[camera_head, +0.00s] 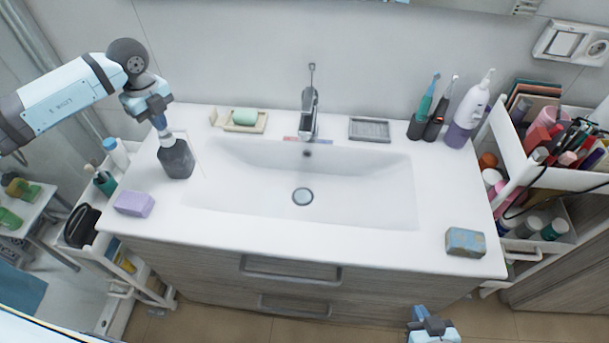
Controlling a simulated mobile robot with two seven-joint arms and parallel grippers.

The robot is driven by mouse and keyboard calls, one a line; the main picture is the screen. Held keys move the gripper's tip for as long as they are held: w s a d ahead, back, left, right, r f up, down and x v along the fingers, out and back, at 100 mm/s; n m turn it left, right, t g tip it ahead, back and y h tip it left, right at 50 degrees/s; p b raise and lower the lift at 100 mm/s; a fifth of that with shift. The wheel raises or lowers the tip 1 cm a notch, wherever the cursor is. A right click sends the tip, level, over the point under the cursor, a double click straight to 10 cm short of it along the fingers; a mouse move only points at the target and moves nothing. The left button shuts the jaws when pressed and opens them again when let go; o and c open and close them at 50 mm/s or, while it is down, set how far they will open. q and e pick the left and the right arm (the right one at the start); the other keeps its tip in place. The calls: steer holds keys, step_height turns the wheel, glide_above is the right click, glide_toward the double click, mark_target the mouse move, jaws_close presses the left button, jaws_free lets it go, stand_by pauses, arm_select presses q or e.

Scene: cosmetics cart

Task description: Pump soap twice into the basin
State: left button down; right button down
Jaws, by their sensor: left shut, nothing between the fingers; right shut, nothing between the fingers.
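A dark grey bottle (176,160) stands on the left side of the white countertop, left of the basin (345,190). My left gripper (160,122) is directly above this bottle, shut and pointing down, with its fingertips at the bottle's top. The gripper hides most of the bottle's top, and I cannot tell whether it presses on it. A white and purple pump bottle (468,112) stands at the back right of the counter. My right gripper (432,328) is shut, low at the bottom edge of the view, in front of the cabinet and away from the counter.
A faucet (310,112) stands behind the basin. A green soap on a dish (243,119), a grey tray (369,129) and toothbrush cups (425,125) line the back. A purple block (134,203) and a yellow-blue block (465,242) lie near the front corners. Carts flank the counter.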

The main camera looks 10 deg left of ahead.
arm_select(q)
steer(key=shift+r+p, duration=1)
steer(key=shift+r, duration=0.75)
step_height(320, 180, up, 6)
steer(key=p, duration=0.3)
stand_by(0.4)
